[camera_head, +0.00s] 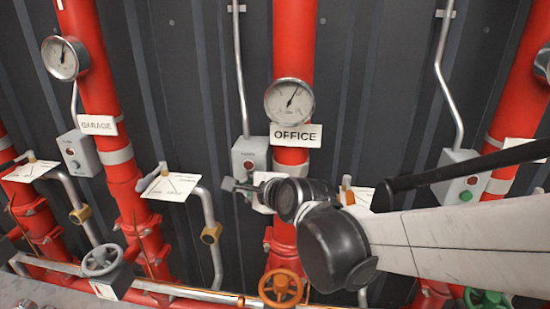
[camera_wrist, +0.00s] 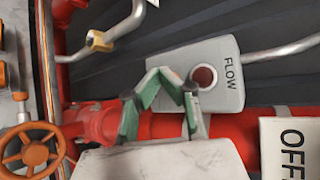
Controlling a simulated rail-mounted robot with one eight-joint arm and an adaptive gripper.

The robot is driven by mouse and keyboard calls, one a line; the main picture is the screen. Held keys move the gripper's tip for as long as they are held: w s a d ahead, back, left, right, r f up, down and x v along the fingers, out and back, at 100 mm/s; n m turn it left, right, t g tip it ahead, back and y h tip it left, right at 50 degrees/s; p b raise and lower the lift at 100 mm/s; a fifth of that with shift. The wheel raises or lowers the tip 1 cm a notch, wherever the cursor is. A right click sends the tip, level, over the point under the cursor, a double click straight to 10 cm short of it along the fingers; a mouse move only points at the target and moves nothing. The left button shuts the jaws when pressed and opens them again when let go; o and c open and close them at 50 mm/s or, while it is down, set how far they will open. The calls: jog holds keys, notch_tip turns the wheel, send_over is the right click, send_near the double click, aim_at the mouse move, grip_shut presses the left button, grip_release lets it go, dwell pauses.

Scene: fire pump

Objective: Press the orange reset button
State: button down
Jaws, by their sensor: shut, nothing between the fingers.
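A grey box labelled FLOW (camera_wrist: 222,100) is mounted by the red OFFICE pipe, with a dark red round lamp or button (camera_wrist: 204,77) on its face. The box also shows in the head view (camera_head: 240,150), partly covered by my gripper. My gripper (camera_head: 230,185) is shut and empty in front of the box's lower part. In the wrist view, its green-padded fingertips (camera_wrist: 182,88) overlap the box edge beside the red round part. I cannot tell whether they touch it. I see no clearly orange button; the lower face of the box is hidden by my gripper.
Red pipes carry a GARAGE sign (camera_head: 97,125), an OFFICE sign (camera_head: 296,134) and gauges (camera_head: 289,101). Similar grey boxes stand left (camera_head: 78,152) and right (camera_head: 462,180), the right one with a green button (camera_head: 466,196). An orange handwheel (camera_head: 282,287) is below.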

jog(key=shift+s, duration=0.9)
jog(key=s+p, duration=0.1)
jog(key=s, duration=0.4)
jog(key=shift+a, duration=0.2)
jog(key=shift+d, duration=0.15)
dwell(0.4)
jog(key=s+d+f+n+g+h+b, duration=0.1)
jog(key=s+d+f+n+h+b, duration=0.1)
jog(key=d, duration=0.8)
jog(key=s+d+f+n+g+h+b, duration=0.1)
jog(key=s+d+f+n+h, duration=0.2)
jog(key=s+d+n, duration=0.4)
jog(key=s+d+f+n+g+h+b, duration=0.1)
jog(key=s+d+f+n+h+b, duration=0.1)
jog(key=d, duration=1.3)
jog(key=s+f+n, duration=0.1)
jog(key=s+n, duration=0.1)
jog(key=n, duration=0.1)
jog(key=shift+s+f+h+b, duration=0.25)
jog(key=shift+f+h+b, duration=0.05)
jog(key=shift+f+h, duration=0.1)
